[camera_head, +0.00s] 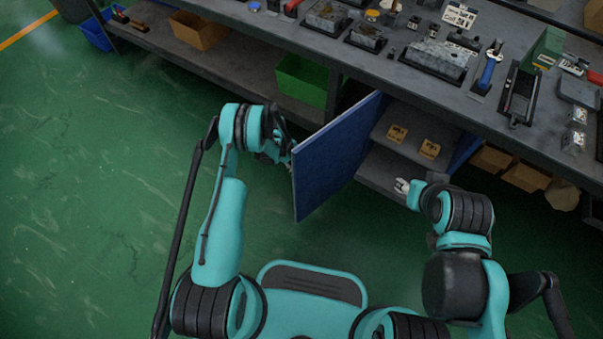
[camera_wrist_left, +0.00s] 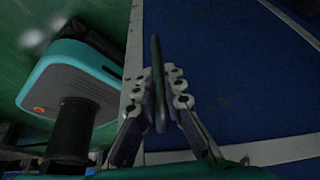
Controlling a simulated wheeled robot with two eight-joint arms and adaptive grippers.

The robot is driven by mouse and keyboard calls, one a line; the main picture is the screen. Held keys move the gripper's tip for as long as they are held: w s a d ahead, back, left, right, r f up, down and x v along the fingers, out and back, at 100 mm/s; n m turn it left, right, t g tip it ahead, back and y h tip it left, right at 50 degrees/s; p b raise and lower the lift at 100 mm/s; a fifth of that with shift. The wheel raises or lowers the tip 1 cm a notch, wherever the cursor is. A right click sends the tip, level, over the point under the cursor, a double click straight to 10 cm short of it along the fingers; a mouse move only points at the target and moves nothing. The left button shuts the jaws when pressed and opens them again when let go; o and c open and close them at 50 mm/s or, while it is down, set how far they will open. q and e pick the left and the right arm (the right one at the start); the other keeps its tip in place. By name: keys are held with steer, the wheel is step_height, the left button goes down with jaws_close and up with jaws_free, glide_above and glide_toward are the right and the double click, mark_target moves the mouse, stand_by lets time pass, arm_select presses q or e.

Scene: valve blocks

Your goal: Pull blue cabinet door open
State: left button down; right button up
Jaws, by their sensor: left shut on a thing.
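The blue cabinet door (camera_head: 331,160) stands swung well open under the workbench, and its outer face fills the right of the left wrist view (camera_wrist_left: 225,80). A dark bar handle (camera_wrist_left: 157,85) stands on the door near its edge. My left gripper (camera_wrist_left: 158,90) is shut on this handle, with one finger on each side. In the head view my left gripper (camera_head: 284,150) is at the door's outer left side, partly hidden by my arm. My right gripper (camera_head: 403,186) is in front of the cabinet opening; its fingers are too small to tell open from shut.
The open cabinet (camera_head: 378,172) has shelves with two small yellowish boxes (camera_head: 429,149). A green bin (camera_head: 301,82) and a brown box (camera_head: 198,31) sit on the lower shelf to the left. The workbench top (camera_head: 395,77) holds tools and metal blocks. Green floor (camera_head: 90,200) is clear at left.

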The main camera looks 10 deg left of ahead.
arm_select(q)
steer(key=shift+s+a, duration=0.1)
steer(key=shift+a, duration=0.1)
steer(key=c, duration=1.6)
jaws_free()
steer(key=v, duration=1.2)
steer(key=shift+d, duration=0.1)
